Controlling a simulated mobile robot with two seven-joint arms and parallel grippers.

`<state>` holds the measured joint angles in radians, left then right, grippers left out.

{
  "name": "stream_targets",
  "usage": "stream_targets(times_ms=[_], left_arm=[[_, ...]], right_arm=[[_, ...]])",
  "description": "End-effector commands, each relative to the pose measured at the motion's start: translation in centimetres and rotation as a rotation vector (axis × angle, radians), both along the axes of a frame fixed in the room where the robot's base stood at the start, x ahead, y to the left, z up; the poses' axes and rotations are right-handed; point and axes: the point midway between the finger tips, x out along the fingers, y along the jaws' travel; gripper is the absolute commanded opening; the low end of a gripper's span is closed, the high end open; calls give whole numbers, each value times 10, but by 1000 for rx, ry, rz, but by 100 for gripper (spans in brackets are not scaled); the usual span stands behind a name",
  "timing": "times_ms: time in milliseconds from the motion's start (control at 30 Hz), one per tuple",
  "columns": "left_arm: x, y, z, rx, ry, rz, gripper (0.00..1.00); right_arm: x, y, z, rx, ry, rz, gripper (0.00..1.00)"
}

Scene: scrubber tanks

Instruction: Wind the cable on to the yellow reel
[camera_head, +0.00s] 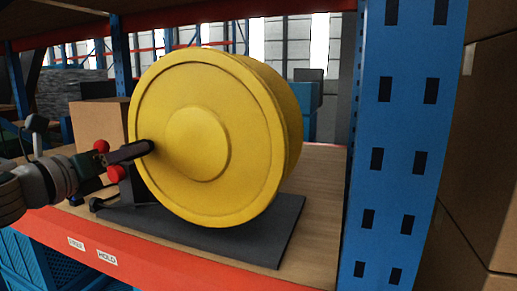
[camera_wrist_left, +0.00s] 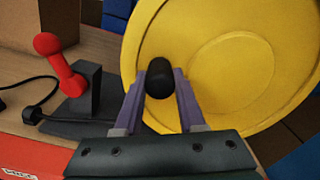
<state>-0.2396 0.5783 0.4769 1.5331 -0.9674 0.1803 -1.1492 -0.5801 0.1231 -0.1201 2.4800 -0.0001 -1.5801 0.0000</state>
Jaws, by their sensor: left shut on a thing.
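The large yellow reel (camera_head: 248,140) stands upright on a dark base plate (camera_head: 255,238) on a wooden shelf. Its round face also fills the right of the left wrist view (camera_wrist_left: 240,75). A black crank knob (camera_wrist_left: 159,78) sticks out near the reel's left edge. My left gripper (camera_head: 146,148) comes in from the left and is shut on this knob, one finger on each side. A black cable (camera_wrist_left: 28,84) lies on the shelf left of the reel, with a dark end piece by the base. My right gripper is not in view.
A red-knobbed lever (camera_wrist_left: 60,68) on a dark bracket stands left of the reel, close to my left gripper. A cardboard box (camera_head: 98,122) is behind. A blue rack upright (camera_head: 400,150) stands to the right. The orange shelf edge (camera_head: 150,265) runs along the front.

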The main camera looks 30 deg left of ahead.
Motion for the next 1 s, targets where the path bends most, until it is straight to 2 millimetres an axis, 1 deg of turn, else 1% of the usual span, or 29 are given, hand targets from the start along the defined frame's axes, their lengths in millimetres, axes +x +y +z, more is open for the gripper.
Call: stream_targets(times_ms=[400,433,500,667,900,1000], left_arm=[[0,0,2,6,-2,1,0],[0,0,2,5,-2,0,42],[0,0,2,5,-2,0,50],[0,0,1,4,-1,0,68],[0,0,1,4,0,-1,69],[-5,-1,0,3,2,0,69]], right_arm=[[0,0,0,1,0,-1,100],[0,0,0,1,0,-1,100],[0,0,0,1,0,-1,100],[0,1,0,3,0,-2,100],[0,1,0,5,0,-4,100],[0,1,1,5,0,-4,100]])
